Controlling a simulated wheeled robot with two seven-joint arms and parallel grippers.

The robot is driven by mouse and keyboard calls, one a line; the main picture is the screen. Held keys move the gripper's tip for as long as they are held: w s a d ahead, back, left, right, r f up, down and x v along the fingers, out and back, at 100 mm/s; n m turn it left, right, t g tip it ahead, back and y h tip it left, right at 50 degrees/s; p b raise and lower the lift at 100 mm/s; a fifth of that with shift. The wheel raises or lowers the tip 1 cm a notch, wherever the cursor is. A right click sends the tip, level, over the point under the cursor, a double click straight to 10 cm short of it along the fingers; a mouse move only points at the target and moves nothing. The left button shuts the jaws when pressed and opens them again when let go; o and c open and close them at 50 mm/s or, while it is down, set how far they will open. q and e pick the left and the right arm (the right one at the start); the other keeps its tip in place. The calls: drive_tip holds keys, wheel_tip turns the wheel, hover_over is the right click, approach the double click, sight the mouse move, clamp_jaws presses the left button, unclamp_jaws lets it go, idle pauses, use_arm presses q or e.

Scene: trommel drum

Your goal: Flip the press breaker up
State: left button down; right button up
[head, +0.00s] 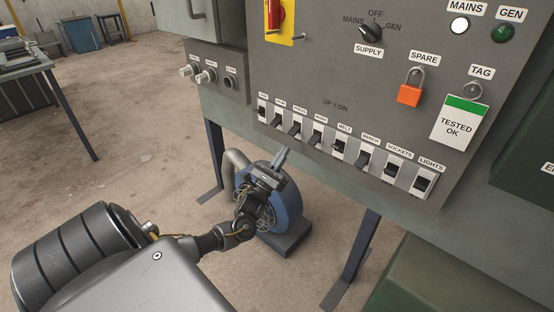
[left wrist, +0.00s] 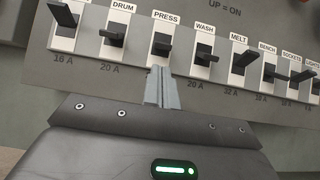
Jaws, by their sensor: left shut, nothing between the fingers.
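The press breaker (head: 295,127) is third from the left in the breaker row, under its PRESS label. Its black lever appears to point down. In the left wrist view the press breaker (left wrist: 162,42) is just beyond my fingertips. My left gripper (head: 281,157) is shut and empty, with its fingers pointing up towards the panel. In the left wrist view the closed fingertips (left wrist: 160,74) are just below the press lever; I cannot tell whether they touch it. My right gripper is not in view.
The drum breaker (left wrist: 112,38) and wash breaker (left wrist: 204,54) are close on either side. An orange padlock (head: 410,94) and a tag (head: 459,120) hang higher on the grey panel. A blue blower (head: 288,203) stands on the floor behind my left gripper.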

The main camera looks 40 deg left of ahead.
sight(294, 130)
use_arm(q)
drive_tip(key=x, duration=0.4)
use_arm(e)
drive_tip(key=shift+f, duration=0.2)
use_arm(q)
drive_tip(key=shift+r, duration=0.1)
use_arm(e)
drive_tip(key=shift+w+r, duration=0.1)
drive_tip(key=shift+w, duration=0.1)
